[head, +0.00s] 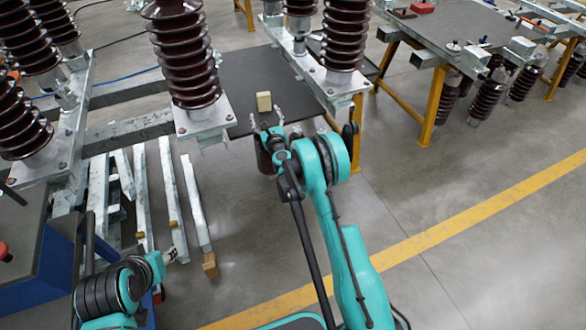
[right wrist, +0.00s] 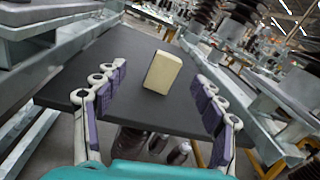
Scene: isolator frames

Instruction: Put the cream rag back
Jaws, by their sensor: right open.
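The cream rag (head: 264,101) looks like a small folded cream block. It sits on a dark tabletop (head: 240,72) between the insulator frames. In the right wrist view the rag (right wrist: 162,72) is near the middle, between and beyond the two fingers. My right gripper (head: 267,119) is open and empty, at the near edge of the tabletop, just short of the rag. It also shows in the right wrist view (right wrist: 161,88), with purple pads facing each other and apart from the rag. My left gripper (head: 170,256) is low at the left; its jaws are too small to read.
Brown ribbed insulators (head: 183,55) on metal frames stand left and right of the tabletop. Metal bars (head: 171,195) lie at the left, near my left arm. Another workbench (head: 465,30) with yellow legs stands at the back right. The floor at the right is clear.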

